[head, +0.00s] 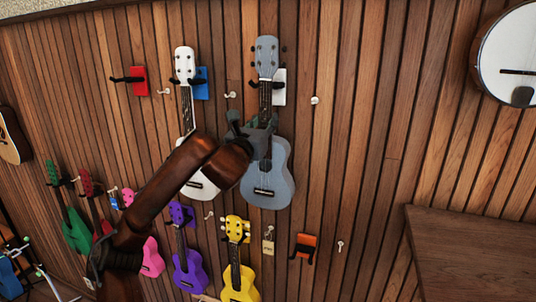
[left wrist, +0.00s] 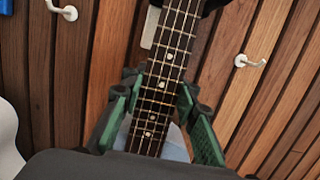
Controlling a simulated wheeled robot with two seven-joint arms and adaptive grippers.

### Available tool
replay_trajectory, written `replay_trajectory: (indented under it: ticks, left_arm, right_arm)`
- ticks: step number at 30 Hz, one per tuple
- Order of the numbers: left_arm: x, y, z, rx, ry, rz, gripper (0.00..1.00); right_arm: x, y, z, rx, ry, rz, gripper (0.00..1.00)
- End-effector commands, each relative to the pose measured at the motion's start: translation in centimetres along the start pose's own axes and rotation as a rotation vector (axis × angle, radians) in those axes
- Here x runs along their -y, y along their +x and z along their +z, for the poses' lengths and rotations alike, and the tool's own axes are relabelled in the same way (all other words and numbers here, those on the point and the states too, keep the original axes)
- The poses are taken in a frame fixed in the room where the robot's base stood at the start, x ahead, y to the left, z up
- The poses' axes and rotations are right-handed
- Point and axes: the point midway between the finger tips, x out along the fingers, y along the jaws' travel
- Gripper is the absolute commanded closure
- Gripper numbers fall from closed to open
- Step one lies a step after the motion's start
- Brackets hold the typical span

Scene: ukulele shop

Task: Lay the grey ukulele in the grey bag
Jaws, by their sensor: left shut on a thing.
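The grey ukulele (head: 268,180) hangs upright on the slatted wall, its head (head: 265,55) at a white-backed wall hanger (head: 279,88). My left gripper (head: 258,124) is at the lower neck, just above the body. In the left wrist view the gripper's green-padded fingers (left wrist: 158,115) stand on both sides of the fretted neck (left wrist: 166,80), shut on it. The gripper and wrist hide part of the neck and the upper left of the body. The grey bag is not in view. My right gripper is not in view.
A white ukulele (head: 184,66) hangs close on the left, partly behind my arm. Purple (head: 187,265) and yellow (head: 238,270) ukuleles hang below. White hooks (head: 315,100) stick out of the wall. A wooden surface (head: 470,250) is at the lower right.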

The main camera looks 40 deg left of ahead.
Motion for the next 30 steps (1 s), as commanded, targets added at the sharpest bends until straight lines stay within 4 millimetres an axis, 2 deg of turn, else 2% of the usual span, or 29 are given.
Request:
replay_trajectory:
  ticks: [11,30]
  left_arm:
    - [0.0,-0.1,0.2,0.003,0.0,0.0,1.0]
    - [0.0,-3.0,0.6,0.004,0.0,0.0,1.0]
  right_arm:
    - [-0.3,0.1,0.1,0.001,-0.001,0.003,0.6]
    - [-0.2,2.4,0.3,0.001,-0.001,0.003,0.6]
